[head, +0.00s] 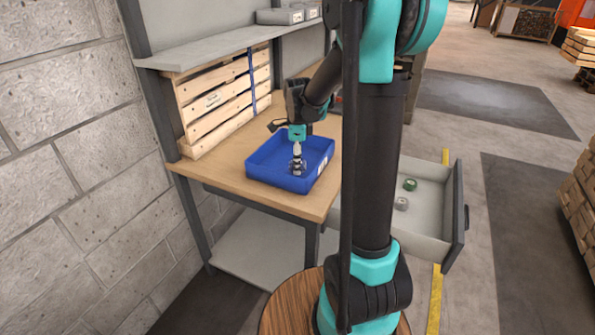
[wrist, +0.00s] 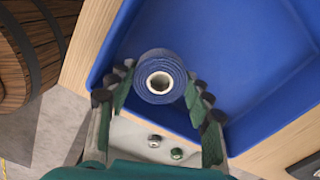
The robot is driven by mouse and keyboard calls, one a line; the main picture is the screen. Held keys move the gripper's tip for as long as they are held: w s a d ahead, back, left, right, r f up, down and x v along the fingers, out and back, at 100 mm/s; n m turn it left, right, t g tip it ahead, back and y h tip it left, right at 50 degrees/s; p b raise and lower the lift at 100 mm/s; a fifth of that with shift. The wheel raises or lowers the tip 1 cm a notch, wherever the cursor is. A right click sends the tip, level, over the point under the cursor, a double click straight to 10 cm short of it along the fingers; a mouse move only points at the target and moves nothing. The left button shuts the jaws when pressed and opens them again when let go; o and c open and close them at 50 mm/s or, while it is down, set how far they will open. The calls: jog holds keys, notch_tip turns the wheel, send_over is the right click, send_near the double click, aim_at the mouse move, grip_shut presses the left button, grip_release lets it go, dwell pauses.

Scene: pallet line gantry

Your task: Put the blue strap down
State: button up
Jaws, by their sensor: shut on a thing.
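The blue strap is a roll with a pale hollow core (wrist: 160,60), seen end-on in the wrist view. My gripper (wrist: 160,82) is shut on it, one finger at each side. In the head view my gripper (head: 298,164) points down over the blue tray (head: 276,183), which stands on the wooden bench. The strap is hard to make out there against the tray. The tray (wrist: 240,60) also shows beneath the strap in the wrist view. I cannot tell whether the roll touches the tray floor.
A slatted wooden crate (head: 215,103) with a blue band stands behind the tray. An open drawer (head: 433,213) at right holds a green roll (head: 410,185) and a grey roll (head: 401,203). A barrel (head: 285,302) stands in front of the bench (head: 222,175). A shelf (head: 215,52) hangs above.

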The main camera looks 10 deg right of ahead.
jog(key=shift+f, duration=1.9)
jog(key=o, duration=1.2)
jog(key=shift+f, duration=0.1)
jog(key=shift+o, duration=0.2)
notch_tip(320, 180, up, 12)
jog(key=shift+r, duration=0.15)
